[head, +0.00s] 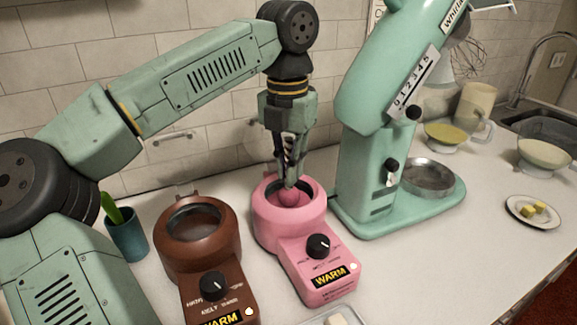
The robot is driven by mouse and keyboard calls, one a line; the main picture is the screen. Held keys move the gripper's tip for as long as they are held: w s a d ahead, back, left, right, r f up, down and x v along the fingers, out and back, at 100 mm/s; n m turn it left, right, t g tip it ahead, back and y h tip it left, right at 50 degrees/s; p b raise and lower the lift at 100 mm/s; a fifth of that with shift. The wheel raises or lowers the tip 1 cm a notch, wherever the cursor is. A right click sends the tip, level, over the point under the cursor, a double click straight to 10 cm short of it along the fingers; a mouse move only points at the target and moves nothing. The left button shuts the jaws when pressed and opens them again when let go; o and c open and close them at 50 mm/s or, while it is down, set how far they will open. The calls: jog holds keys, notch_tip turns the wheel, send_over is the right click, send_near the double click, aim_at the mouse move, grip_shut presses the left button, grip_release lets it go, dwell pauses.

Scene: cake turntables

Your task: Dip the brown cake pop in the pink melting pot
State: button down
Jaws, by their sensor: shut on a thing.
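The pink melting pot (312,270) stands on the white counter near the middle, with a dial and a WARM label on its front. My gripper (290,178) points down over the pot's round opening and is shut on the cake pop (289,195). The cake pop's ball sits in the opening, below the fingertips. It looks pink here, and no brown shows on it. Its stick is mostly hidden by the fingers. I cannot tell how deep the ball sits or whether it touches the pot's wall.
A brown melting pot (172,268) stands just left of the pink one, with a teal cup (126,238) holding something green beyond it. A tall mint stand mixer (366,165) stands close on the right. A small plate (517,213) with yellow cubes lies farther right. A clear tray edge shows at the bottom.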

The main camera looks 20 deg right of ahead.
jog(key=shift+r+p, duration=0.6)
jog(key=shift+r, duration=0.45)
